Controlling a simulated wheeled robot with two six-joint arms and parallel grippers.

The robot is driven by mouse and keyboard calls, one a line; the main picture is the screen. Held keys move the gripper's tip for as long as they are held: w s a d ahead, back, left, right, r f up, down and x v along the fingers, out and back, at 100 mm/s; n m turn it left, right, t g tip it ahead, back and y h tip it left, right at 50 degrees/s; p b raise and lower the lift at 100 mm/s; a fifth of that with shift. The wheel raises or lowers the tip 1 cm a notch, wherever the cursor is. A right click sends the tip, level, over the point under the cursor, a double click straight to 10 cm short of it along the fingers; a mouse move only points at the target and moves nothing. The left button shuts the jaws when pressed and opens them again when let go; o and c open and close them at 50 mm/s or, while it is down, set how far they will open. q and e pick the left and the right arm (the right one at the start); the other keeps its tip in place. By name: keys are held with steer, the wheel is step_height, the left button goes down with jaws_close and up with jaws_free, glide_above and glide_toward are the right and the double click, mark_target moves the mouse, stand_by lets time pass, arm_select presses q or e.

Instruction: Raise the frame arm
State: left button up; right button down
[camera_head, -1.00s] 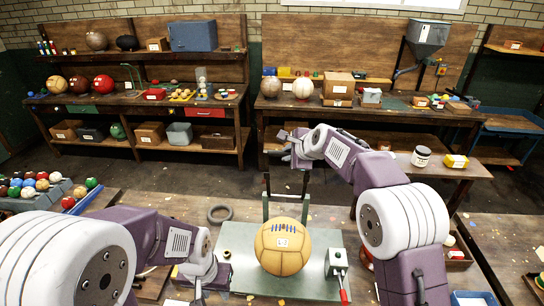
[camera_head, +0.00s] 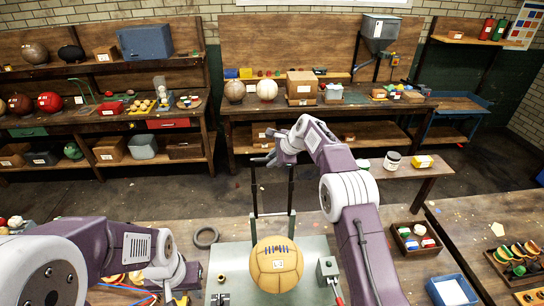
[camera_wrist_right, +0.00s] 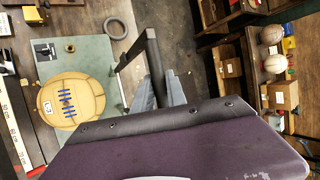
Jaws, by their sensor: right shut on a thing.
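The frame arm (camera_head: 291,188) is a dark U-shaped bar standing up behind the ball, on green posts at the back of a pale green plate (camera_head: 237,258). My right gripper (camera_head: 270,158) is at its upper end, shut on it. The right wrist view shows the dark frame bar (camera_wrist_right: 155,65) beside the grey fingers; the grip itself is partly hidden by my wrist. A tan leather ball (camera_head: 277,264) with blue lacing sits on the plate, apart from my right gripper. My left gripper (camera_head: 178,299) is low at the plate's left, mostly cut off, its fingers unclear.
A grey block with a red-handled lever (camera_head: 328,270) stands right of the ball. A dark ring (camera_head: 205,237) lies left of the plate. A wooden tray (camera_head: 415,240) and blue bin (camera_head: 452,291) are at right. Shelved benches stand behind an open floor.

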steer(key=shift+w+f, duration=0.1)
steer(key=c, duration=1.4)
jaws_free()
steer(key=shift+o, duration=0.3)
steer(key=shift+a, duration=0.15)
steer(key=b+v, duration=0.3)
steer(key=v, duration=0.6)
